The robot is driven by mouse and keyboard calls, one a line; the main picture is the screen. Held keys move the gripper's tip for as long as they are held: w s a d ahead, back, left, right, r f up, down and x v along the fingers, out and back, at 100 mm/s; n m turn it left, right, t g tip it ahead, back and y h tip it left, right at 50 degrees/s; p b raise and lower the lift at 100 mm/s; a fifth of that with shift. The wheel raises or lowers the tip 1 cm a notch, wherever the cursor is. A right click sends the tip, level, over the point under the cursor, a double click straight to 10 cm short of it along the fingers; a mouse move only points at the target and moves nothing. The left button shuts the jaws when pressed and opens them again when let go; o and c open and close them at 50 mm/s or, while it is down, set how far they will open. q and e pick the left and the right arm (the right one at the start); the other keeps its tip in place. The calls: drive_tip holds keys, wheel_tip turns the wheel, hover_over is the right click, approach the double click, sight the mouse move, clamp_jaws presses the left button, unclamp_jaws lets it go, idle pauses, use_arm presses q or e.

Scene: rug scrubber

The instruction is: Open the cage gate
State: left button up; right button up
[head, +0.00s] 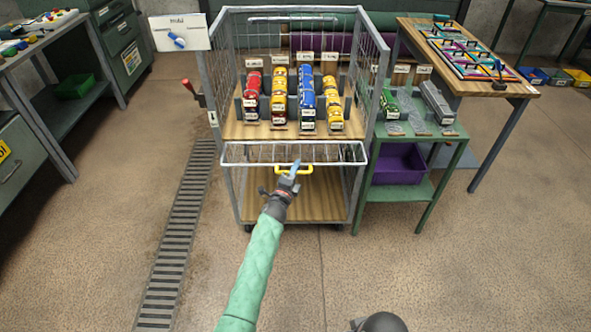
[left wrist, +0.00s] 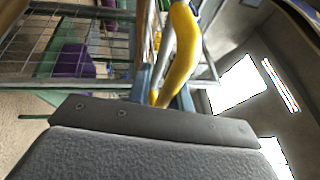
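The wire cage cart (head: 215,90) stands ahead of me, with its front facing me. Its gate (head: 345,154), a pale-framed mesh panel, spans the front at mid-height, just below the upper shelf's front edge. I cannot tell its exact tilt. A yellow handle (head: 281,170) sits at the middle of the gate's lower edge. My left gripper (head: 294,166) is at this handle, its fingertips reaching past it. In the left wrist view the yellow handle (left wrist: 182,50) runs between the two fingers (left wrist: 163,92), which appear closed against it.
Red, yellow and blue bottles (head: 306,95) stand in rows on the cart's upper shelf. A green side table (head: 455,130) with a purple bin (head: 398,165) adjoins the right side. A red-handled lever (head: 188,86) sits on the left. The floor in front is clear.

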use_arm(q)
clamp_jaws()
drive_tip(key=shift+r, duration=0.15)
use_arm(e)
drive_tip(key=shift+w+f, duration=0.1)
use_arm(q)
drive_tip(key=r, duration=0.3)
drive_tip(key=shift+w+r+p, duration=0.15)
drive_tip(key=shift+w+p, duration=0.05)
drive_tip(key=shift+p, duration=0.1)
drive_tip(key=o, duration=0.5)
unclamp_jaws()
drive_tip(key=shift+f, duration=0.2)
use_arm(e)
drive_tip(key=shift+s+d+r, duration=0.2)
drive_tip(key=shift+s+r, duration=0.05)
drive_tip(key=shift+r, duration=0.25)
